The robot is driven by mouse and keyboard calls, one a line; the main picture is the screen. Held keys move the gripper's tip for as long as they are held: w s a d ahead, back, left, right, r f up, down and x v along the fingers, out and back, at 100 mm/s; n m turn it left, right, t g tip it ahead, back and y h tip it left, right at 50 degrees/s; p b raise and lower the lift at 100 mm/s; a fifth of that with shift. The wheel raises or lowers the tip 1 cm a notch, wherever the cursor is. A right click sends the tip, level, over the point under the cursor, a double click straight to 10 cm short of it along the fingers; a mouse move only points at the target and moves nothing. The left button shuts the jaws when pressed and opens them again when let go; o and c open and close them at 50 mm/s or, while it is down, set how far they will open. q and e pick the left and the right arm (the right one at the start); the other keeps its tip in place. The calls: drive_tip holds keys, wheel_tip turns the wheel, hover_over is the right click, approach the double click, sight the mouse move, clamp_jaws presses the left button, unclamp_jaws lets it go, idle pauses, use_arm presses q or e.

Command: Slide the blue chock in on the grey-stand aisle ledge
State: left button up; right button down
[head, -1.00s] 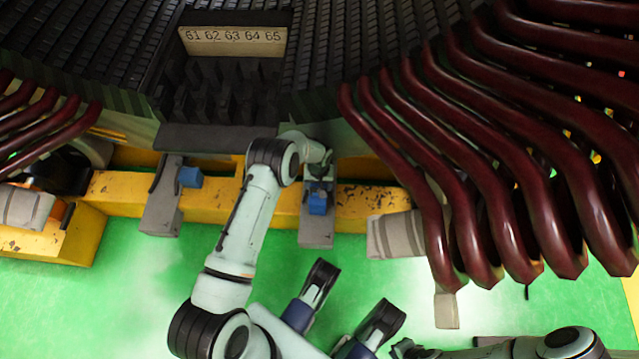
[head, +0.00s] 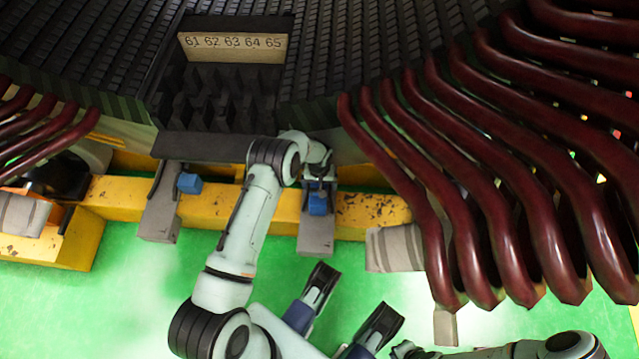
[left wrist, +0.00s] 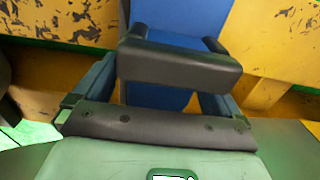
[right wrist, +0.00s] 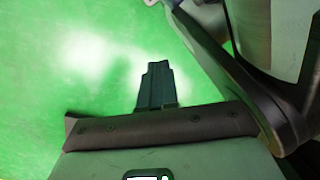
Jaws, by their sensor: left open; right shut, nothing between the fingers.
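A blue chock (head: 318,204) sits on the right grey ledge bar (head: 317,238), in front of the yellow beam. My left gripper (head: 318,178) is just behind this chock, above the bar. In the left wrist view, blue surface (left wrist: 158,96) shows between the spread fingers, partly hidden by a dark bar (left wrist: 180,65). The left gripper is open; whether it touches the chock is unclear. Another blue chock (head: 190,183) sits by the left grey ledge bar (head: 159,222). My right gripper (head: 403,349) is shut and empty over the green floor; its fingers show in the right wrist view (right wrist: 156,85).
Dark red coil bars (head: 470,200) hang low at the right, with more at the far left. A plate numbered 61 to 65 (head: 235,46) is on the dark core above. The yellow beam (head: 370,208) crosses behind the ledge bars. The green floor (head: 100,300) is clear at lower left.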

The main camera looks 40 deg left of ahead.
use_arm(q)
drive_tip(key=shift+s, duration=0.1)
wheel_tip(320, 180, up, 6)
drive_tip(key=shift+r+p, duration=0.15)
drive_tip(key=shift+p, duration=0.95)
drive_tip(key=shift+r, duration=0.65)
use_arm(e)
drive_tip(key=shift+w+a+r+t, duration=0.15)
drive_tip(key=shift+w+r+t, duration=0.25)
drive_tip(key=shift+w+r, duration=0.75)
drive_tip(key=shift+s, duration=0.1)
